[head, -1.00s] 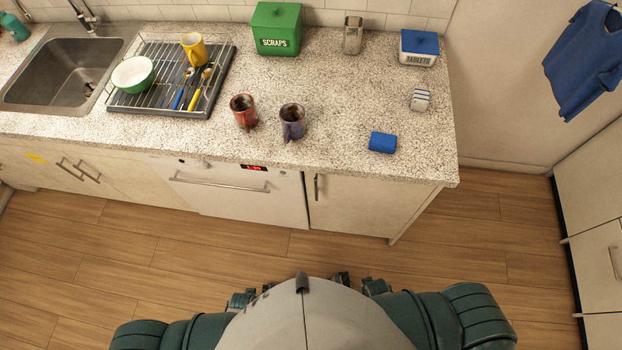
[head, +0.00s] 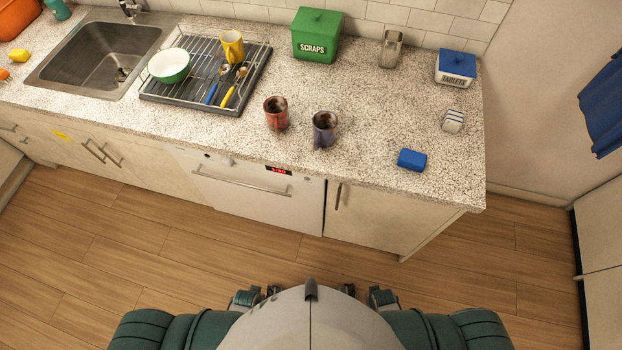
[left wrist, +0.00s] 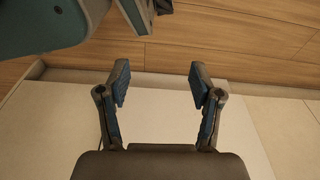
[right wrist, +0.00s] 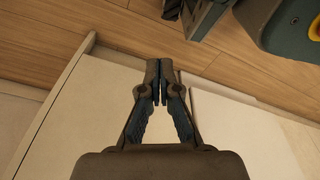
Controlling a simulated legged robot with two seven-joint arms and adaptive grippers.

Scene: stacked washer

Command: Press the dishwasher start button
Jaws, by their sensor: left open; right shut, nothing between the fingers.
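The white dishwasher (head: 250,194) is built in under the counter in the head view, with its door closed. It has a bar handle (head: 242,185) and a small red lit display (head: 278,171) on its top strip. A dark round spot (head: 207,155) shows at the strip's left end; I cannot tell which part is the start button. My left gripper (left wrist: 160,82) is open and empty in the left wrist view, over pale cabinet fronts and floor. My right gripper (right wrist: 160,75) is shut and empty in the right wrist view. Both are apart from the dishwasher.
The speckled counter (head: 350,190) holds a red mug (head: 276,116), a purple mug (head: 324,131), a blue block (head: 411,160), a dish rack (head: 190,103), a green scraps box (head: 316,38) and a tablets box (head: 455,70). The wooden floor (head: 250,248) before the dishwasher is clear.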

